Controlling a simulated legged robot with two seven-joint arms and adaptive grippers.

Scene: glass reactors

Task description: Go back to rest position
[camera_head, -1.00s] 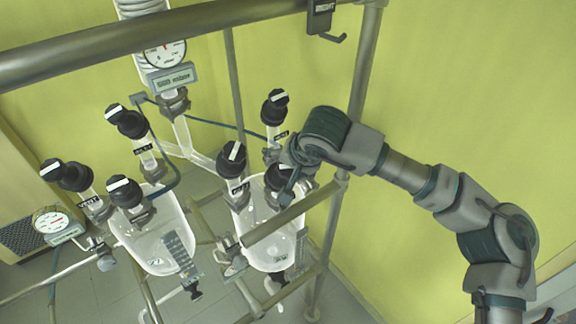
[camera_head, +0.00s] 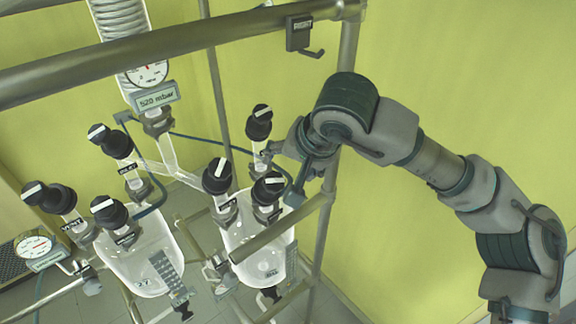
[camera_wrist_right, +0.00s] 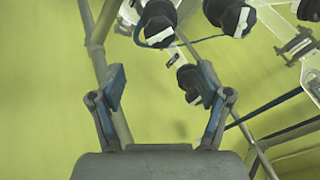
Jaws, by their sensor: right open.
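My right gripper (camera_head: 283,172) is beside the black valve knobs of the right glass reactor (camera_head: 258,240) in the head view. In the right wrist view its two blue-padded fingers (camera_wrist_right: 160,88) are spread apart with nothing between them touching either pad. A black knob with a white bar (camera_wrist_right: 188,80) shows beyond the fingers there. My right arm (camera_head: 430,165) reaches in from the right side, bent at the elbow. My left gripper is in neither view.
The left glass reactor (camera_head: 140,255) stands beside the right one, with several black knobs. A metal frame bar (camera_head: 150,50) crosses above. A frame post (camera_head: 338,130) runs close behind my right gripper. The yellow wall at the right is clear.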

